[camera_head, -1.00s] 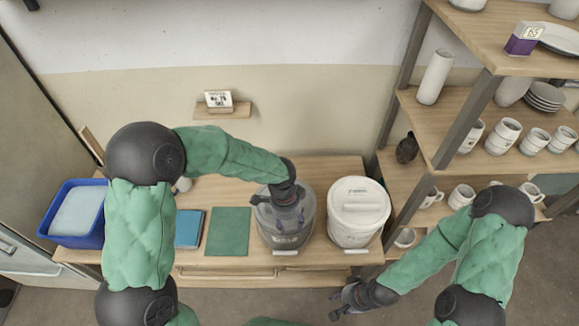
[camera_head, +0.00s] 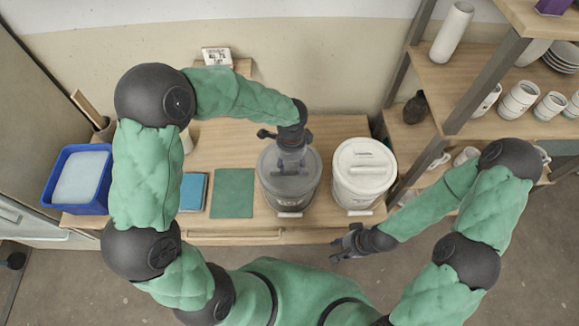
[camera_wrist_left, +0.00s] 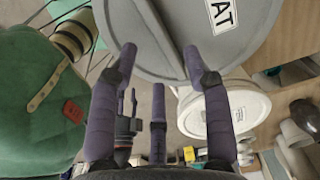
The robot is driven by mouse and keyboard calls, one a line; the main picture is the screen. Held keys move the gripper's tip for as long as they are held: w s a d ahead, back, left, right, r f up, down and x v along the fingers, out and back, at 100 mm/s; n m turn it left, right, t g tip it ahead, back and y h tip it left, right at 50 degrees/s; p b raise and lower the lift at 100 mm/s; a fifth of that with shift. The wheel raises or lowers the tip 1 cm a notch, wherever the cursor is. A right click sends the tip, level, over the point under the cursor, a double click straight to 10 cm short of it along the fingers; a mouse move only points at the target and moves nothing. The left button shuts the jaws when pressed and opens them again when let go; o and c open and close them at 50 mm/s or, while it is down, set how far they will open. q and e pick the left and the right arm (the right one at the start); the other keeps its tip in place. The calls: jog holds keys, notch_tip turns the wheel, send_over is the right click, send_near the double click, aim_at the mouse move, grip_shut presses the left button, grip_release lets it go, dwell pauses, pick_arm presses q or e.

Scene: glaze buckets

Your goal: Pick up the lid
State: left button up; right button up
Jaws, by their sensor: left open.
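A round grey lid (camera_head: 275,162) sits on the grey bucket (camera_head: 288,200) on the bench. In the left wrist view the lid (camera_wrist_left: 160,60) fills the upper middle, with a raised handle ridge and a white label reading "AT". My left gripper (camera_head: 292,165) is above the lid, pointing down, with its fingers apart. In the left wrist view its purple fingers (camera_wrist_left: 160,65) are spread on either side of the ridge, with nothing between them that looks gripped. Contact with the handle cannot be told. My right gripper (camera_head: 343,244) hangs in front of the bench, empty.
A white lidded bucket (camera_head: 352,190) stands close to the right of the grey one. Left are a green mat (camera_head: 233,195), a blue book (camera_head: 193,192) and a blue tub (camera_head: 50,190). A wooden shelf (camera_head: 435,75) with pottery rises at right.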

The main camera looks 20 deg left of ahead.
aim_at(290, 171)
pick_arm(q)
jog(key=shift+a+f+b, duration=0.15)
jog(key=shift+f+b, duration=0.1)
jog(key=shift+f, duration=0.85)
jog(key=shift+a+f+b, duration=0.1)
jog(key=shift+f+b, duration=0.1)
jog(key=shift+f, duration=0.9)
jog(key=shift+f, duration=0.25)
grip_shut()
